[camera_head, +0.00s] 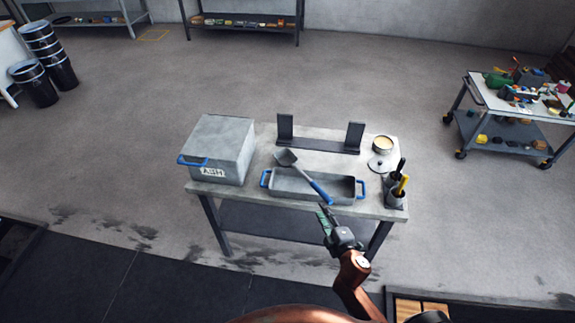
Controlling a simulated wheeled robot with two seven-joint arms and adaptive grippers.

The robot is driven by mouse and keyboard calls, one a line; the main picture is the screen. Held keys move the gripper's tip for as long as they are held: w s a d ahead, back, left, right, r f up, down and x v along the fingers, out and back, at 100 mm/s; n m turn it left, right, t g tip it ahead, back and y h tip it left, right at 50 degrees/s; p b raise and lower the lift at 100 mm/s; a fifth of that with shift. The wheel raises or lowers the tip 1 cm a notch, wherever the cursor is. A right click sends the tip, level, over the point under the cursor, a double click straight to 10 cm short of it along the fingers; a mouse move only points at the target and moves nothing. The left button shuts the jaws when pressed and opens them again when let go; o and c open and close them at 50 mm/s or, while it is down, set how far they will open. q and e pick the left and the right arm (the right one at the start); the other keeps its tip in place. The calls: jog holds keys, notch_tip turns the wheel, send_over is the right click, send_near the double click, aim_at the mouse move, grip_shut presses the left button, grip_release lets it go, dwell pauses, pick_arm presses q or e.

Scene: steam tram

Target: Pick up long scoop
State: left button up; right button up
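A long scoop with a grey head (286,157) and a blue handle (320,192) lies slantwise over a grey metal tray (350,188) on the workbench. Its head is at the tray's far side, and its handle end reaches over the near edge. My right gripper (325,214) is in front of the bench's near edge, just below the handle end in the picture. I cannot tell whether it touches the handle or whether its small fingers are open or shut. My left gripper is not in view.
On the bench (391,212) stand a grey box labelled ASH (220,145), a dark two-post stand (318,146), a round tin (383,144) and dark cups with tools (395,191). A loaded trolley (470,100) is at the right.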

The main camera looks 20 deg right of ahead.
aim_at(321, 191)
jog(key=d+r, duration=0.2)
jog(key=r, duration=0.1)
jog(key=shift+d+n+h, duration=0.1)
jog(key=shift+n+h, duration=0.3)
jog(key=shift+w, duration=0.3)
jog(key=x, duration=0.6)
jog(key=shift+w+a+r, duration=0.2)
jog(key=shift+w+a, duration=0.1)
jog(key=shift+w, duration=0.15)
jog(key=shift+w+f, duration=0.1)
jog(key=shift+w, duration=0.3)
jog(key=shift+s+d, duration=0.25)
jog(key=shift+d, duration=0.05)
jog(key=shift+c, duration=0.8)
jog(key=c, duration=0.3)
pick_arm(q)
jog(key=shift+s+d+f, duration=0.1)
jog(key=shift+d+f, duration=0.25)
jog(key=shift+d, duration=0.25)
pick_arm(e)
jog(key=shift+w+a, duration=0.1)
jog(key=shift+a, duration=0.05)
grip_shut()
